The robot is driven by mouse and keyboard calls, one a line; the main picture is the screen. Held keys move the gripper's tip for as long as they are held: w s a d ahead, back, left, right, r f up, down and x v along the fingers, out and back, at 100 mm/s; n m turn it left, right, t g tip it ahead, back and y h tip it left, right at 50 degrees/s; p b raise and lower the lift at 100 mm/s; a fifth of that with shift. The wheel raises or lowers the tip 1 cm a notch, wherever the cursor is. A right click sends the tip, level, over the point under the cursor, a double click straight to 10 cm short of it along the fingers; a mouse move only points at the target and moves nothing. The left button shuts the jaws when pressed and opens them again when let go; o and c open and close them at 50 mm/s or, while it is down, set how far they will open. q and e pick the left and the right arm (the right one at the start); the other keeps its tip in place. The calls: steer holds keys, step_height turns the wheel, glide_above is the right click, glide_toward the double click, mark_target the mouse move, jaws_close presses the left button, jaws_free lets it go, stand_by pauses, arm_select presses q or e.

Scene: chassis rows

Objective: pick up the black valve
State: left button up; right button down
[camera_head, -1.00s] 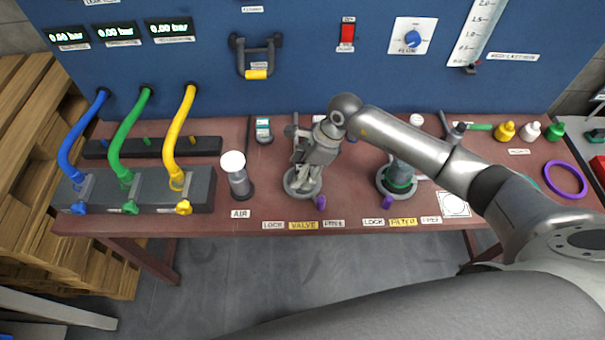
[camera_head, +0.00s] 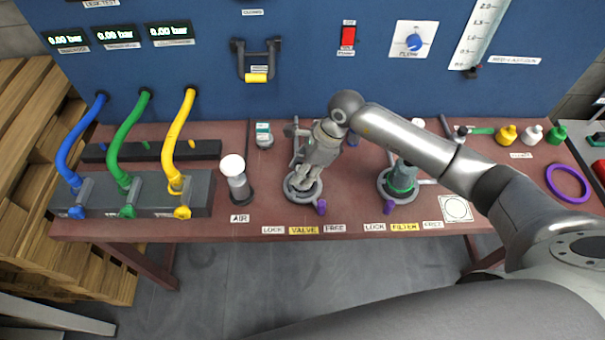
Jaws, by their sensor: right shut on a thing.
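My right gripper (camera_head: 304,184) points down into the round grey holder (camera_head: 291,194) behind the yellow VALVE label (camera_head: 304,230). Its fingers are closed inside the holder's ring. The black valve is hidden by the fingers and the wrist, so I cannot make out its shape; it is where the fingers grip. A purple lever (camera_head: 320,207) stands at the holder's front right, on the side of the FREE label. My left gripper is not in view.
A white-topped AIR cylinder (camera_head: 236,178) stands close left of the gripper. The filter holder (camera_head: 399,187), with a green-ringed part, is on the right. Blue, green and yellow hoses (camera_head: 178,135) run to a block at left. The blue panel (camera_head: 300,80) rises behind.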

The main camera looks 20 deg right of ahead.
steer(key=s+d+r+b, duration=0.3)
steer(key=s+r+b, duration=0.2)
steer(key=s+r, duration=0.6)
steer(key=shift+s+d+r, duration=0.25)
steer(key=shift+s+r, duration=0.15)
steer(key=shift+s, duration=0.95)
